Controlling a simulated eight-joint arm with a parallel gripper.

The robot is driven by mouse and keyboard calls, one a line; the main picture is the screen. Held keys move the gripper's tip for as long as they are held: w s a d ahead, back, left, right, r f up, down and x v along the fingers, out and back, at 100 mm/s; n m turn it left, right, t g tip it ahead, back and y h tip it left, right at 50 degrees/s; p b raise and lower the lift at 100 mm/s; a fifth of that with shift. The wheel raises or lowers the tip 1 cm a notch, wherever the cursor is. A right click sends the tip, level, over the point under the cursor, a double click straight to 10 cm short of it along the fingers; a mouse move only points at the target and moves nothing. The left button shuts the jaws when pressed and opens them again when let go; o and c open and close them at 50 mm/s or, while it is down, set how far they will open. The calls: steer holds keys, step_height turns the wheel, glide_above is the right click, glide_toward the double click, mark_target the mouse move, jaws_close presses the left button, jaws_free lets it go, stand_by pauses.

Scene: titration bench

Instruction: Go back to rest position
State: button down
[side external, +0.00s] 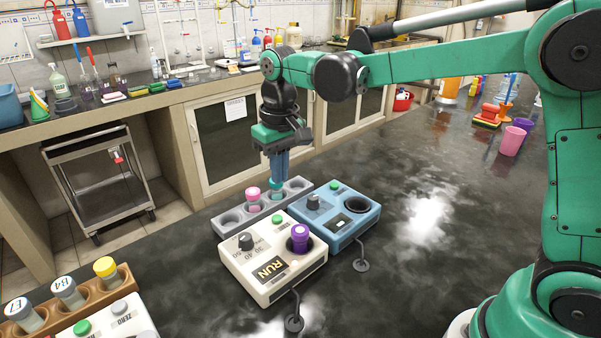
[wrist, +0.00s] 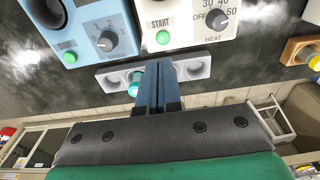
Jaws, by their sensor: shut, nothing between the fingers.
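My gripper (side external: 280,181) is shut and empty, pointing down over the grey rack (side external: 232,222) on the dark bench. In the wrist view its blue fingers (wrist: 161,66) are together in front of the rack, hiding part of it. A teal-capped vial (side external: 276,190) stands in the rack close to the fingertips; I cannot tell whether they touch it. Its teal cap (wrist: 134,88) shows just left of the fingers in the wrist view. A pink-capped vial (side external: 253,194) stands in the same rack.
A white device (side external: 247,263) marked RUN holds a purple-capped vial (side external: 299,237). A blue device (side external: 341,226) with an open, dark well stands behind it. A brown rack (side external: 82,296) of labelled vials is at front left. Pink cups (side external: 513,140) stand at back right.

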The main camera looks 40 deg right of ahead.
steer(key=s+d+t, duration=0.4)
steer(key=s+t, duration=0.2)
steer(key=s, duration=0.6)
steer(key=shift+t, duration=0.3)
steer(key=shift+d, duration=0.1)
stand_by(6.4)
